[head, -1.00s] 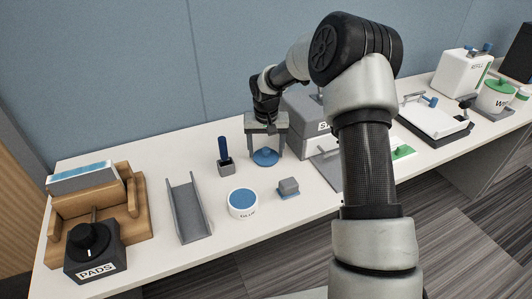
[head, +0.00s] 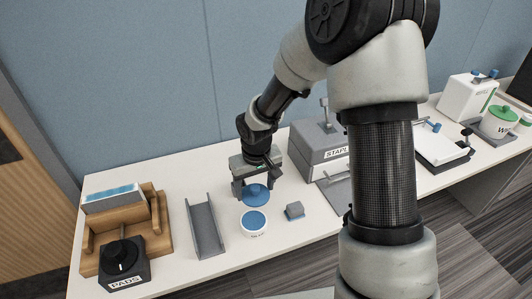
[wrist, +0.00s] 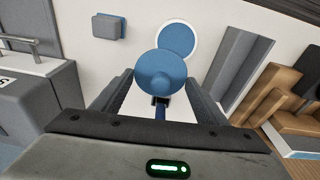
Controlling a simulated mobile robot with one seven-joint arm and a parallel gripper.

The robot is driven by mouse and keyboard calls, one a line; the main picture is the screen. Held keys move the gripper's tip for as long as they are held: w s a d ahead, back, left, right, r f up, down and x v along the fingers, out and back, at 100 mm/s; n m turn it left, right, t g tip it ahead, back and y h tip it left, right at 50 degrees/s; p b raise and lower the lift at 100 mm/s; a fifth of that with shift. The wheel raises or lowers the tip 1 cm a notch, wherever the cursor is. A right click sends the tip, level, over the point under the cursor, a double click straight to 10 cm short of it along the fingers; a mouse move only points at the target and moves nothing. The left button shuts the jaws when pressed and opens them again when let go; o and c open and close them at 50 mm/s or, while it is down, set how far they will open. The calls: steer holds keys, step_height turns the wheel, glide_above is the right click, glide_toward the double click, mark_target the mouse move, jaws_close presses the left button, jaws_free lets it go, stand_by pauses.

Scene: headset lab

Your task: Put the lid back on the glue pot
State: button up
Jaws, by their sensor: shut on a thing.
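My gripper (head: 256,187) is shut on the blue lid (head: 256,195), a round disc with a small knob on top. The lid is held roughly level between the fingers, and it also shows in the wrist view (wrist: 160,73). The glue pot (head: 254,230) is a white round tub with blue contents, standing open on the table just in front of the lid. In the wrist view the pot (wrist: 193,42) is partly covered by the lid, which is off to one side of it. I cannot tell the exact height between them.
A grey channel (head: 206,228) stands left of the pot, and a small grey block on a blue base (head: 294,211) stands right. The wooden rack and PADS box (head: 124,263) are far left. A grey stapler box (head: 318,140) is behind right.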

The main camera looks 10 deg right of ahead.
mark_target(252, 205)
steer(key=shift+n, duration=0.5)
steer(key=s, duration=0.2)
steer(key=s+a+p, duration=0.1)
steer(key=s, duration=0.1)
steer(key=shift+s+r, duration=0.1)
steer(key=shift+r, duration=0.2)
steer(key=shift+a+f+b, duration=0.1)
steer(key=shift+f+b, duration=2.6)
steer(key=shift+f, duration=0.5)
steer(key=shift+f+b, duration=0.15)
steer(key=shift+b, duration=0.25)
steer(key=o, duration=1.4)
steer(key=shift+r+p, duration=2.75)
steer(key=shift+r, duration=0.8)
